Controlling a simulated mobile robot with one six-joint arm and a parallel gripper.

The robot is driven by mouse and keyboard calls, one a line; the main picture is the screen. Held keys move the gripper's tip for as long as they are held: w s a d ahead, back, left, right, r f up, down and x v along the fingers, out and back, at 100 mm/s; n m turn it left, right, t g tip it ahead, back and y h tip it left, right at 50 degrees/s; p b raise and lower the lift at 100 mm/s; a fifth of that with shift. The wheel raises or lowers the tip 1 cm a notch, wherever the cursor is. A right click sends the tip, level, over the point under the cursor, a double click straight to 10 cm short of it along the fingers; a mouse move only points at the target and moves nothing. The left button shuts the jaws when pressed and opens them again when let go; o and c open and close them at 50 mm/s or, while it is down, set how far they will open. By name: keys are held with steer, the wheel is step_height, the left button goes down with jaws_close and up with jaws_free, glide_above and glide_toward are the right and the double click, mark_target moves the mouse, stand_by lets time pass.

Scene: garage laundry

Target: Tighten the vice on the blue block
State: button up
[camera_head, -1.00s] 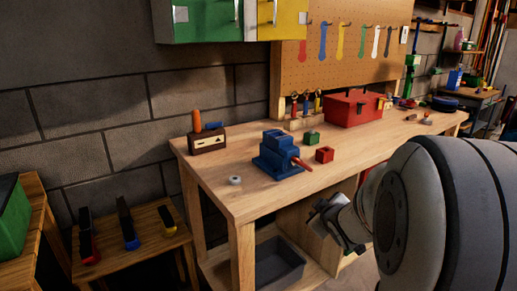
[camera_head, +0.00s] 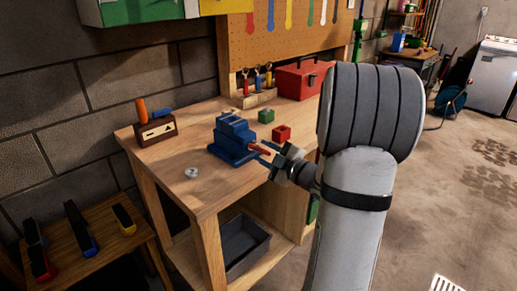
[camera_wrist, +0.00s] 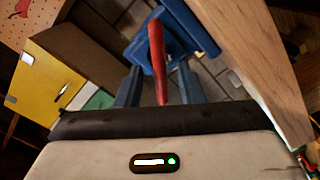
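The blue vice (camera_head: 230,143) stands on the workbench (camera_head: 186,200), its red handle (camera_head: 259,149) pointing right toward my gripper (camera_head: 264,154). In the wrist view the red handle (camera_wrist: 157,55) runs down between the two dark blue fingers of my gripper (camera_wrist: 160,72). The fingers are apart, with a visible gap on each side of the handle. Part of the vice (camera_wrist: 190,28) shows behind it. I cannot clearly make out a separate blue block between the jaws.
A red block (camera_head: 281,133), a green block (camera_head: 266,116) and a red toolbox (camera_head: 300,80) are behind the vice. A brown box (camera_head: 156,131) and a metal ring (camera_head: 192,172) are to its left. A grey bin (camera_head: 243,246) sits below.

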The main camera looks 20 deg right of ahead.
steer(key=shift+x, duration=1.25)
jaws_close()
